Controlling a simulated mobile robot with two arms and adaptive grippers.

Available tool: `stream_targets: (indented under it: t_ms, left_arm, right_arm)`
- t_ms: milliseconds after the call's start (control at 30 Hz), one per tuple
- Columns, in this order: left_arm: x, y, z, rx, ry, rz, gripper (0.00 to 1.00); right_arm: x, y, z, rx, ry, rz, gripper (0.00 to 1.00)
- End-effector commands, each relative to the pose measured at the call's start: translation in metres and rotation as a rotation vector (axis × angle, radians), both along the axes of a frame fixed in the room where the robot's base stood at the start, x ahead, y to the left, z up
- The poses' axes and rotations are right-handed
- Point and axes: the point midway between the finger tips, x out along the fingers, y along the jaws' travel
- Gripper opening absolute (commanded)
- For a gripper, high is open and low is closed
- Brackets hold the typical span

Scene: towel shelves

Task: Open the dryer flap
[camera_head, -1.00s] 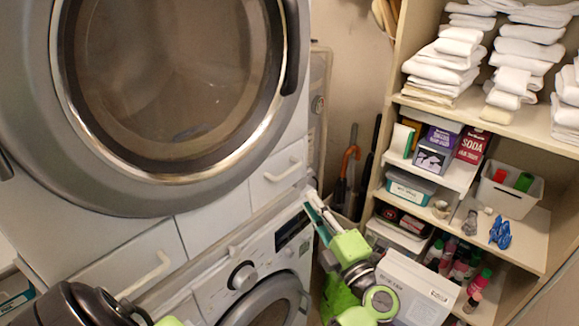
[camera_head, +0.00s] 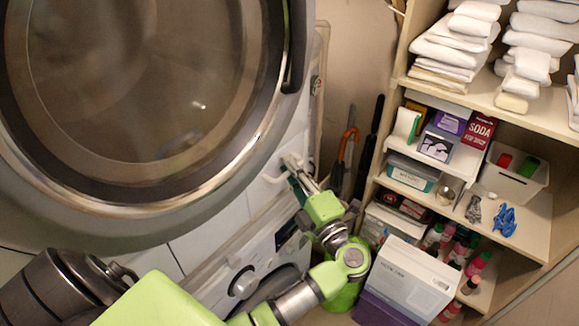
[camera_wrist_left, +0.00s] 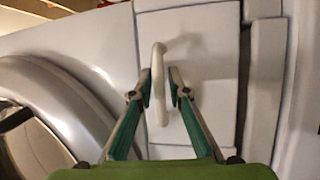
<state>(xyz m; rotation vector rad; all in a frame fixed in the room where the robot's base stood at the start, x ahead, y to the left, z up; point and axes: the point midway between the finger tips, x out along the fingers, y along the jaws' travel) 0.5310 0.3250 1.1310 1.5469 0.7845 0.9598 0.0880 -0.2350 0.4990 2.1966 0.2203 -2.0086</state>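The dryer flap (camera_head: 262,196) is a white panel below and right of the round dryer door. It looks closed. Its pale bar handle (camera_head: 270,172) also shows in the left wrist view (camera_wrist_left: 158,82). My left gripper (camera_head: 292,166) is at this handle. My right gripper is not in view.
The big round dryer door (camera_head: 140,90) stands over the flap. A washer with a dial (camera_head: 243,283) is below. A shelf (camera_head: 535,215) with towels and boxes stands at the right. Umbrellas (camera_head: 346,160) lean in the gap between them.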

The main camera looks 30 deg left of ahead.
Motion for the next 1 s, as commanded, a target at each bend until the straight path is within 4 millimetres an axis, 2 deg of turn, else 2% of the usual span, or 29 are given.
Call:
stream_targets:
  t_ms: [67, 100, 133, 367, 567, 767, 1000]
  left_arm:
    - [0.000, 0.000, 0.000, 0.000, 0.000, 0.000, 0.16]
    - [0.000, 0.000, 0.000, 0.000, 0.000, 0.000, 0.06]
    - [0.000, 0.000, 0.000, 0.000, 0.000, 0.000, 0.00]
    - [0.000, 0.000, 0.000, 0.003, 0.000, 0.000, 0.00]
    - [0.000, -0.004, -0.005, 0.038, -0.002, -0.001, 0.00]
    - [-0.001, -0.015, -0.016, 0.142, -0.009, -0.001, 0.00]
    - [-0.002, -0.033, -0.034, 0.350, -0.023, -0.001, 0.00]
  right_arm:
    - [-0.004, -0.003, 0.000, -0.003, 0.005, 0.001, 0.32]
    - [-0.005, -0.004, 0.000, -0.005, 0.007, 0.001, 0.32]
    - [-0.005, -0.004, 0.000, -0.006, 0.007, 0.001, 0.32]
    - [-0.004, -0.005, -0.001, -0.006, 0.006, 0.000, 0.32]
    - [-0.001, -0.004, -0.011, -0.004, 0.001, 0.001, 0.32]
    - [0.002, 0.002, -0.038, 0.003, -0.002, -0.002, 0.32]
    - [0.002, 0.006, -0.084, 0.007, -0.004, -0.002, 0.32]
